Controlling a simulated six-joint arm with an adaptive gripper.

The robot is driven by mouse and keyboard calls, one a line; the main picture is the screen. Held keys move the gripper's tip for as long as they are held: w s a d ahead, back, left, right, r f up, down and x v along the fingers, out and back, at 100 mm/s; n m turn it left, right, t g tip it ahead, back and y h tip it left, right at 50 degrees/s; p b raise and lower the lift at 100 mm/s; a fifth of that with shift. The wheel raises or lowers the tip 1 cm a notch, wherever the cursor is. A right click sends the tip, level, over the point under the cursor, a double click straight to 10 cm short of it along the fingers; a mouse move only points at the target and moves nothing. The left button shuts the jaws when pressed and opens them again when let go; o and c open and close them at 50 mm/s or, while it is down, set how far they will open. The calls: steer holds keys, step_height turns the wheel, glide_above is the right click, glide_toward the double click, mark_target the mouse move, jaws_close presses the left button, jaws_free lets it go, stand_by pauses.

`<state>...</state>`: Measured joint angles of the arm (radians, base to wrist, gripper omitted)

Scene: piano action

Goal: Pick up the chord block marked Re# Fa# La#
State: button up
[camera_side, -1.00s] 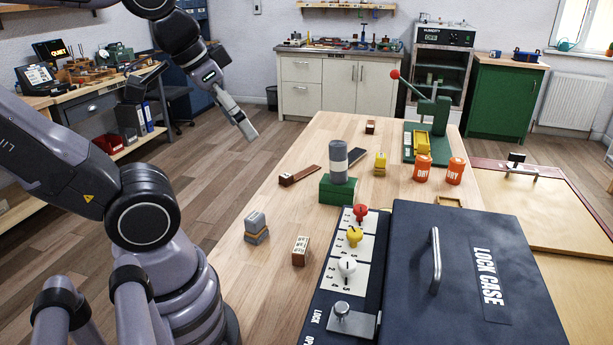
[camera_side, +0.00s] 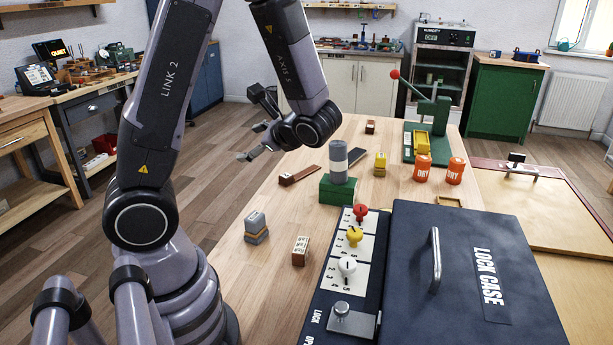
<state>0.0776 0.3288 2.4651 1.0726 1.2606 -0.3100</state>
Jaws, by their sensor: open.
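A small brown block with a white lettered label (camera_side: 301,250) stands on the near left part of the wooden table. Its lettering is too small to read. Two other small brown blocks show: one at the left end of a dark strip (camera_side: 287,179), one near the far edge (camera_side: 370,127). I cannot tell which bears Re# Fa# La#. My gripper (camera_side: 252,142) is open and empty. It is in the air beyond the table's left edge in the picture, pointing left, apart from all the blocks.
A grey cylinder (camera_side: 338,160) stands on a green block (camera_side: 338,189). The dark lock case (camera_side: 470,270) fills the near right. A green press (camera_side: 430,118) and orange jars (camera_side: 455,172) stand farther back.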

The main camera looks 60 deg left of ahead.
steer(key=w+a+f+m+t+y, duration=0.1)
steer(key=w+f+m+t+y, duration=0.15)
steer(key=w+f+m, duration=0.25)
steer(key=m+t, duration=0.8)
steer(key=m, duration=0.3)
glide_above(298, 252)
steer(key=w+r+x, duration=0.1)
steer(key=x, duration=0.3)
steer(key=shift+h, duration=0.45)
steer(key=f, duration=1.5)
steer(key=shift+s+d+f, duration=0.15)
steer(key=shift+s+d, duration=0.1)
steer(key=d+f+m+h, duration=0.1)
steer(key=f, duration=0.2)
steer(key=s+d+f+m+t+h, duration=0.1)
steer(key=f, duration=0.1)
steer(key=f+m+t+h, duration=0.1)
steer(key=f, duration=0.2)
steer(key=shift+s+d+f+h, duration=0.3)
steer(key=shift+s+d+f, duration=0.05)
steer(key=shift+d, duration=0.05)
steer(key=shift+f, duration=0.25)
steer(key=shift+x, duration=2.35)
steer(key=shift+r, duration=0.1)
jaws_close()
